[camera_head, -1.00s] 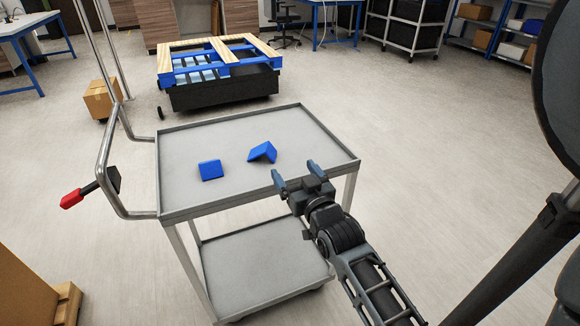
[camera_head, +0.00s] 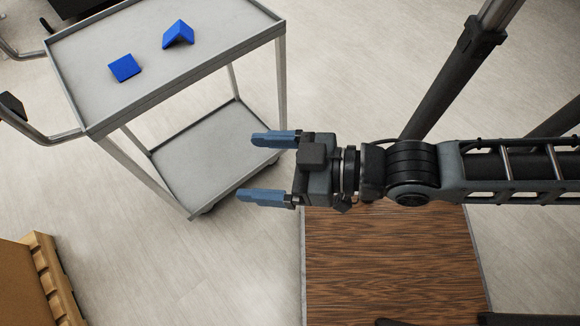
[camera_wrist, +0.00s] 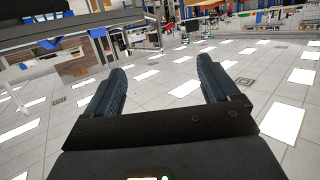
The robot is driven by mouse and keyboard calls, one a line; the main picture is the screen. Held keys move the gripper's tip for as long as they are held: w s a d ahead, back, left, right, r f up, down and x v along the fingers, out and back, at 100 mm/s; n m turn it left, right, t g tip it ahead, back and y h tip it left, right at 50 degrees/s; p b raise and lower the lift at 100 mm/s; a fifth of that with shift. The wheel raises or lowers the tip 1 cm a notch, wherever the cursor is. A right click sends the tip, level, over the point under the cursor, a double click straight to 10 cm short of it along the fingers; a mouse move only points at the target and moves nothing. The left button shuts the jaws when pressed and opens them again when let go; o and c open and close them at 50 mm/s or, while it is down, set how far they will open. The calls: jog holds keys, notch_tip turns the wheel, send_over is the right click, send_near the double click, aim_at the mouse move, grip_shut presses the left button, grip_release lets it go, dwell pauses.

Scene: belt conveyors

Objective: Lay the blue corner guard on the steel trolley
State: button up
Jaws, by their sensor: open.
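Two blue pieces lie on the top shelf of the steel trolley (camera_head: 205,62) in the head view. One is a bent, tent-shaped blue corner guard (camera_head: 179,34). The other is a blue piece (camera_head: 125,68) that looks flat-faced, to its left; I cannot tell its full shape. My gripper (camera_head: 262,168) is open and empty, to the right of and in front of the trolley's top, apart from both pieces. Its two fingers point left. In the wrist view the open fingers (camera_wrist: 165,85) show nothing between them.
A brown wood-grained surface (camera_head: 390,265) lies below my arm. The trolley's lower shelf (camera_head: 215,150) is empty. A cardboard box on a wooden pallet (camera_head: 45,275) stands at the lower left. Pale floor between them is clear. The wrist view shows tilted, distant room furniture.

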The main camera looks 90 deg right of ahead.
jog(key=s+a+r, duration=0.1)
jog(key=s+r+n+y, duration=0.1)
jog(key=s+a+y, duration=0.1)
jog(key=s, duration=0.1)
jog(key=shift+a+r+n, duration=0.3)
jog(key=shift+r+n, duration=0.1)
jog(key=shift+c, duration=0.4)
dwell(1.4)
